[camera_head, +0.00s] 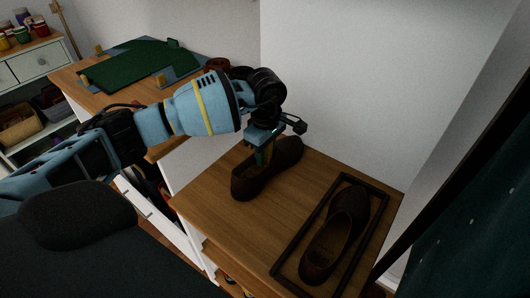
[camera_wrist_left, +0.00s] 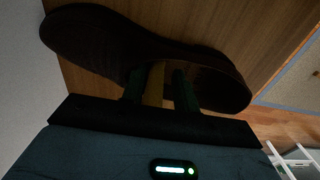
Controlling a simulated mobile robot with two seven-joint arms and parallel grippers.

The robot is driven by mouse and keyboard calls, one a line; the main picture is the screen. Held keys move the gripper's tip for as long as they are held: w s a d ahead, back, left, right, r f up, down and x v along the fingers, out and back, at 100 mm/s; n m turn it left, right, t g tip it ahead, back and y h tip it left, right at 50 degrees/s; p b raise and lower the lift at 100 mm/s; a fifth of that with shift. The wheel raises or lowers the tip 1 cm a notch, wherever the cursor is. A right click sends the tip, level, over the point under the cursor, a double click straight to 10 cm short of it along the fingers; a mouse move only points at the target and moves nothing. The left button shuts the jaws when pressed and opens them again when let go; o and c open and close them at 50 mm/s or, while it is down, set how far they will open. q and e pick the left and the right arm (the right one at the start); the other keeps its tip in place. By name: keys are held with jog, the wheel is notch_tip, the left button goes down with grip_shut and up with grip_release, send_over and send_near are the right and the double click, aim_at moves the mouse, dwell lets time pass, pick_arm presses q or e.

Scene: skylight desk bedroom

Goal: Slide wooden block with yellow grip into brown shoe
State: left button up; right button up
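One brown shoe (camera_head: 284,161) stands on the wooden top, and its dark sole and side also show in the wrist view (camera_wrist_left: 110,35). My left gripper (camera_head: 264,157) points down into this shoe's opening. In the wrist view, its two green fingers (camera_wrist_left: 160,92) stand on either side of the yellow grip (camera_wrist_left: 153,84). The grip lies close to the left finger, and a narrow dark gap shows by the right finger. The wooden block's body is hidden in the shoe. A second brown shoe (camera_head: 334,234) lies inside a dark frame. My right gripper is not in view.
The dark rectangular frame (camera_head: 372,236) sits on the front right of the wooden cabinet top (camera_head: 215,205). A white wall (camera_head: 330,80) rises close behind. A green board (camera_head: 140,65) lies on another wooden surface at the back left.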

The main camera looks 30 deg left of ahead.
pick_arm(q)
jog(key=shift+w+r, duration=0.25)
jog(key=shift+r, duration=0.05)
notch_tip(320, 180, up, 6)
jog(key=shift+r, duration=0.15)
jog(key=shift+s+r, duration=0.15)
jog(key=shift+r, duration=0.4)
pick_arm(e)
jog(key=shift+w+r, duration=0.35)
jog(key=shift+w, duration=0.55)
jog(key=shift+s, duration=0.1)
pick_arm(q)
jog(key=shift+r, duration=0.1)
